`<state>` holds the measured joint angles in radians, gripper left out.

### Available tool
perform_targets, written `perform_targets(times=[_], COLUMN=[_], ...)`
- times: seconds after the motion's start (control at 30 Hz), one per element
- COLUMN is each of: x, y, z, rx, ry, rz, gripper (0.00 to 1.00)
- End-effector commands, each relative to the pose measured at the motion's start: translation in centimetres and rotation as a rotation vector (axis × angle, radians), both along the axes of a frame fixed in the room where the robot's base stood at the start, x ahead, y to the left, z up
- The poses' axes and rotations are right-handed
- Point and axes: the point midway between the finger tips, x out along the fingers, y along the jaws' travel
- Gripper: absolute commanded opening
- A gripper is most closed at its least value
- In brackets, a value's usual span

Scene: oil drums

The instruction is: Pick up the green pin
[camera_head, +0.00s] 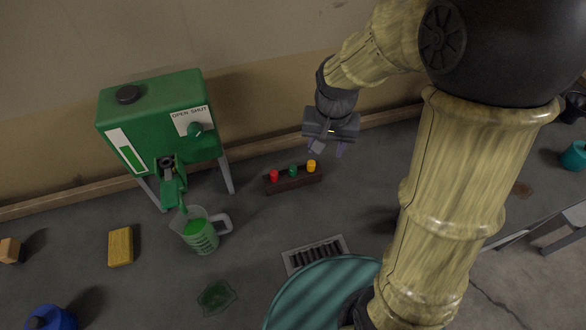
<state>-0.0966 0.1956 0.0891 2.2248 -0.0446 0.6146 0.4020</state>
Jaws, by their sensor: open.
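The green pin (292,171) stands in a dark wooden block (282,185) on the floor near the wall, between a red pin (273,176) and a yellow pin (311,166). My gripper (328,151) is open and empty, with its fingers pointing down. In the picture it lies above and to the right of the green pin, closest to the yellow pin. Its exact height over the block cannot be told. Only the upper part of the green pin shows; its lower part is hidden in the block.
A green tank (160,115) on legs stands left, with a jug (200,232) of green liquid below its spout. A yellow sponge (121,247), a green puddle (216,296), a floor grate (317,254) and a teal drum top (310,295) lie nearer. Bare floor surrounds the block's front.

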Motion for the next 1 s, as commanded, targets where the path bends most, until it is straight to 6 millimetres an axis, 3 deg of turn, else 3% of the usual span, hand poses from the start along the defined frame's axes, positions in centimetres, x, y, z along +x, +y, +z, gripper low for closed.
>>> perform_targets(times=[0.1,0.3,0.73,1.0], x=[2.9,4.9,5.0,4.9], y=[3.5,6.8,6.9,6.9], z=[1.3,2.0,1.5,-2.5], rx=[0.004,0.0,-0.002,-0.003], ry=[0.055,0.105,0.11,0.113], rz=[-0.08,-0.178,-0.189,-0.189], gripper=[0.47,0.47,0.47,0.47])
